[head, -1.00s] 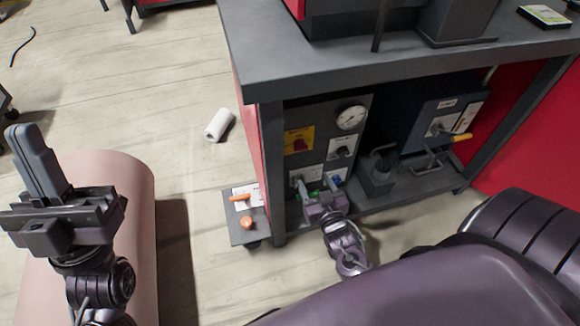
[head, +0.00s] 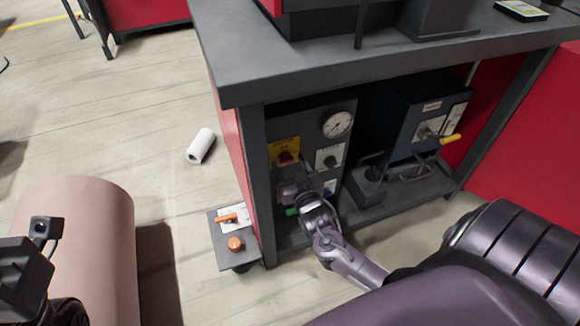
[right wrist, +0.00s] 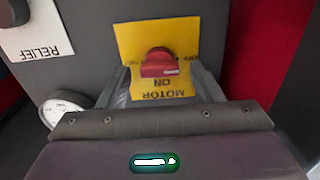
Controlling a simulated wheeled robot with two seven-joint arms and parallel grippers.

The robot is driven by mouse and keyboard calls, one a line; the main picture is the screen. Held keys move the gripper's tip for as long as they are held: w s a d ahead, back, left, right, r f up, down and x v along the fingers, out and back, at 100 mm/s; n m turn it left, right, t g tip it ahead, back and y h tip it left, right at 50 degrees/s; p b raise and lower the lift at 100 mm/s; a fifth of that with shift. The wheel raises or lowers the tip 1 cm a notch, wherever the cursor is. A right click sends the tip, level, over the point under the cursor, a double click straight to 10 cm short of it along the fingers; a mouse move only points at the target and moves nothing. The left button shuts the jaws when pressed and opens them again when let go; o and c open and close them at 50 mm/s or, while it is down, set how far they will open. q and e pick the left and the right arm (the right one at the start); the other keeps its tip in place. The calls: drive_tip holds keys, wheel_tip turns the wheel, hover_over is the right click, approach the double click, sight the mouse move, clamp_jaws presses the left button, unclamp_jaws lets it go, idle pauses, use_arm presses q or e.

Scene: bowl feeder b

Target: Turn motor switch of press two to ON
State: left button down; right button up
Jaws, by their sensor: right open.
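The motor switch is a red knob (head: 287,158) on a yellow plate (head: 275,150) on the grey control panel under the bench. In the right wrist view the red knob (right wrist: 158,62) shows upside down on its yellow plate (right wrist: 180,90), labelled MOTOR and ON. My right gripper (head: 286,178) is open at the panel, just below the switch in the head view. In the right wrist view its two fingers point toward the plate, one on each side of the knob; contact cannot be told. Part of my left gripper's body (head: 25,275) shows at the lower left, its fingers not visible.
A round gauge (head: 338,124) and another selector knob (head: 330,161) sit right of the switch. A RELIEF label (right wrist: 38,32) shows in the wrist view. The bench leg (head: 256,190) stands close left. A small box with orange controls (head: 235,243) is beside it.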

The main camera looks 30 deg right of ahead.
drive_tip(key=c, duration=1)
drive_tip(key=shift+m, duration=0.3)
